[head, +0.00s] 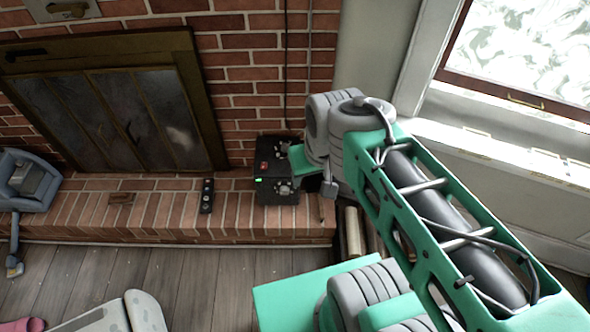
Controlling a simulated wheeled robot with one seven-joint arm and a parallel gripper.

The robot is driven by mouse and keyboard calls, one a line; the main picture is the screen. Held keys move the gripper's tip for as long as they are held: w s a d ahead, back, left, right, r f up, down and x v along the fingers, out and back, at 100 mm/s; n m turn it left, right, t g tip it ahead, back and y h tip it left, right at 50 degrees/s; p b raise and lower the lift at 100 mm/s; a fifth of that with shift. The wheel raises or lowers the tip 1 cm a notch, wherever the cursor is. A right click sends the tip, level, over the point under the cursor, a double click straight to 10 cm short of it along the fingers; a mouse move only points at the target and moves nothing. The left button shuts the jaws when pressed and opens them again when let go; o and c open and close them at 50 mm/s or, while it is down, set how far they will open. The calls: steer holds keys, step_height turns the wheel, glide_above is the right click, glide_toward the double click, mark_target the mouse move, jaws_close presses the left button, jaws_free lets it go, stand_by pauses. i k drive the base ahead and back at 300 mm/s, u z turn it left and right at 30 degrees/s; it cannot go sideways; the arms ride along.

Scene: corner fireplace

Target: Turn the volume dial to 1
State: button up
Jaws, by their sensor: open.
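A black box-shaped device (275,192) stands on the brick hearth to the right of the fireplace. It has a red spot, a small green light and pale round parts on its faces; I cannot tell which of these is the volume dial, nor read any setting. My arm reaches in from the lower right and its wrist hangs just right of the device. My gripper (327,190) is small in view and partly hidden by the wrist. It is open, beside the device's right side, and I see nothing held. I cannot tell whether it touches the device.
A narrow black object with round marks (207,195) stands on the brick hearth (160,208), left of the device. The fireplace doors (110,115) are behind. Rolled or log-like items (353,232) lie below my wrist. A window (520,50) is at right.

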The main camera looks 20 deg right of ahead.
mark_target(284, 148)
steer(key=u, duration=0.25)
steer(key=k, duration=0.45)
steer(key=u, duration=1.15)
steer(key=i, duration=0.95)
steer(key=z, duration=1.05)
steer(key=i, duration=0.7)
steer(key=z, duration=0.85)
